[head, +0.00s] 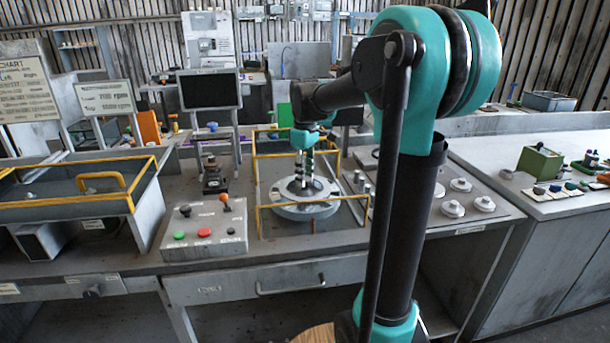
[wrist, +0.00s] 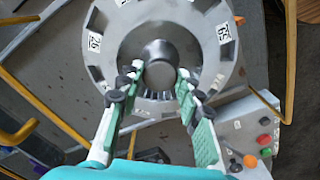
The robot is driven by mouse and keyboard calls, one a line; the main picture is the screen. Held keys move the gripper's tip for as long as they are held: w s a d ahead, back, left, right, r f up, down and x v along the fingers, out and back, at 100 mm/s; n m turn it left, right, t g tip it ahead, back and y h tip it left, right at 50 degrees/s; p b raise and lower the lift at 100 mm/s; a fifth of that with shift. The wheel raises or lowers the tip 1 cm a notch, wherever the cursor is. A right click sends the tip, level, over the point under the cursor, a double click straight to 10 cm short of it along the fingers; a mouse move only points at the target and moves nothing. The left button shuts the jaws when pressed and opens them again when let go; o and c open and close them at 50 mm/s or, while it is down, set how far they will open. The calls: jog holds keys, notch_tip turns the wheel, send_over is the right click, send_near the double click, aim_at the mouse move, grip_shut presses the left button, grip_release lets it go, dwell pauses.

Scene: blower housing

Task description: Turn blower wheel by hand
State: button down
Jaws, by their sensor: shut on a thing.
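The blower wheel (head: 303,208) is a pale grey disc lying flat on the bench inside a yellow rail frame. In the wrist view the wheel (wrist: 120,50) fills the upper middle, with slots and number labels around its rim and a round hub (wrist: 160,73) at its centre. My gripper (head: 306,180) reaches down over the wheel's middle. In the wrist view the fingers of my gripper (wrist: 158,80) stand on both sides of the hub and are shut on it. The wheel's far edge is cut off in the wrist view.
A control box (head: 205,228) with green, red and orange controls stands left of the wheel. Yellow rails (head: 314,203) surround the wheel closely. A dark monitor (head: 209,90) stands behind. A panel with round knobs (head: 457,200) is to the right, partly behind my arm.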

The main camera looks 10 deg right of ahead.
jog(key=n, duration=0.4)
jog(key=shift+n, duration=0.4)
jog(key=n, duration=0.3)
jog(key=shift+n, duration=0.3)
jog(key=n, duration=0.3)
jog(key=shift+n, duration=2.2)
jog(key=c, duration=1)
grip_release()
jog(key=shift+r, duration=0.1)
